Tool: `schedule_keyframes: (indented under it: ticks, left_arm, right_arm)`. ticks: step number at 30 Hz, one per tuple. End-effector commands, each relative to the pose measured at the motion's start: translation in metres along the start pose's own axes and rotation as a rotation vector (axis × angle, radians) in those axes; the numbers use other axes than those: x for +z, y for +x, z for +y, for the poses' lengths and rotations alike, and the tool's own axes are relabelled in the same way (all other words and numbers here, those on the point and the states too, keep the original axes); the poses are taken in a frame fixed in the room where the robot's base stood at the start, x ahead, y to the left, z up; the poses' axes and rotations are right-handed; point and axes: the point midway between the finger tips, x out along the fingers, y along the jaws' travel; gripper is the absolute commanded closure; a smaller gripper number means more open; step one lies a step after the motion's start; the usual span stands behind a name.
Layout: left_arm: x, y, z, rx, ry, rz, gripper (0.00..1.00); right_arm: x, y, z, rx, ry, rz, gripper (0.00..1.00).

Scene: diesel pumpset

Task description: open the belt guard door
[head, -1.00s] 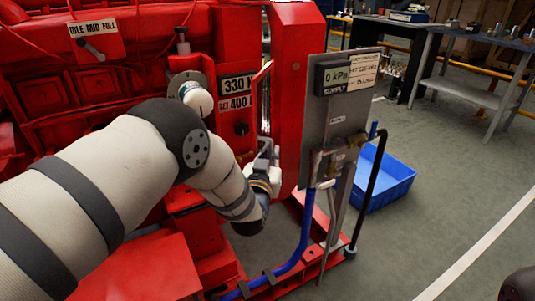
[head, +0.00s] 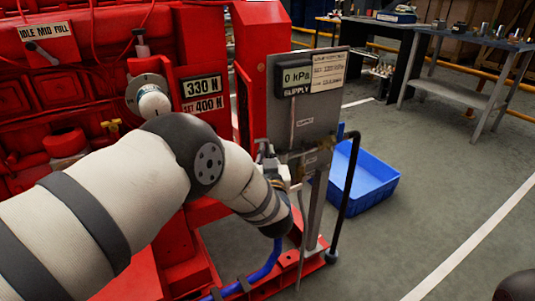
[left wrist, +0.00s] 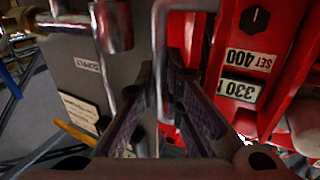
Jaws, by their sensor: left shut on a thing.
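The red belt guard (head: 277,22) stands upright between the engine's readouts and the grey supply board in the head view. A narrow red panel edge (head: 243,85), which may be the door, stands at its left side. I cannot tell how far the door is open. My left gripper (head: 267,155) is low in front of the guard, close to the supply board, partly hidden by its own wrist. In the left wrist view the gripper (left wrist: 162,105) has its fingers around a grey metal bar handle (left wrist: 159,55) and is shut on it. My right gripper is not in view.
The grey supply board (head: 320,118) with pipes is just right of my left gripper. A black pipe (head: 346,195) and blue hose (head: 258,275) stand low nearby. A blue bin (head: 365,180) sits on the floor behind. The floor to the right is open.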

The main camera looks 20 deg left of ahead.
Motion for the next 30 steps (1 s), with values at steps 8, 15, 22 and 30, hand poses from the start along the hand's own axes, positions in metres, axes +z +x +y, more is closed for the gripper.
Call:
schedule_keyframes:
  ticks: [8,15,22,30]
  left_arm:
    - [0.000,0.000,-0.001,-0.007,0.000,0.001,1.00]
    - [0.000,0.001,-0.001,-0.007,0.000,0.001,0.83]
    - [0.000,-0.001,-0.001,-0.005,0.000,0.000,0.83]
    - [0.000,-0.058,0.001,-0.002,0.003,-0.003,0.83]
  right_arm:
    - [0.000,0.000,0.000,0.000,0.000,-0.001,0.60]
    - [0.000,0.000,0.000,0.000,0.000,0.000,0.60]
    - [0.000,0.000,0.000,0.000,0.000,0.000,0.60]
    - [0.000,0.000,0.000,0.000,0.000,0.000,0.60]
